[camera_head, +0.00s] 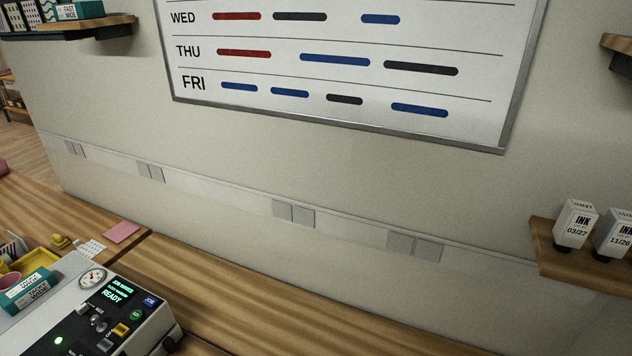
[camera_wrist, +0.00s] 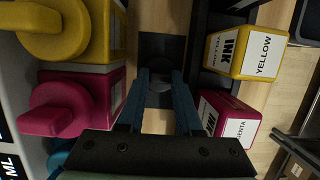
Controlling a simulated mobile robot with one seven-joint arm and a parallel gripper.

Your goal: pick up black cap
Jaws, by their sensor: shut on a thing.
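My gripper (camera_wrist: 160,88) shows in the wrist view as two blue fingers reaching up from a dark palm. The fingers are closed on a dark thing between their tips, which looks like the black cap (camera_wrist: 160,70). It is shadowed, and its outline blends with the dark surface around it. I cannot tell whether it is still touching what lies beneath. The head view shows neither my gripper nor the black cap.
In the wrist view, a yellow cap (camera_wrist: 45,28) and a magenta cap (camera_wrist: 58,108) are at left. A yellow ink bottle (camera_wrist: 243,52) and a magenta one (camera_wrist: 226,116) are at right. The head view shows a control panel (camera_head: 118,304) and a wall board (camera_head: 340,70).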

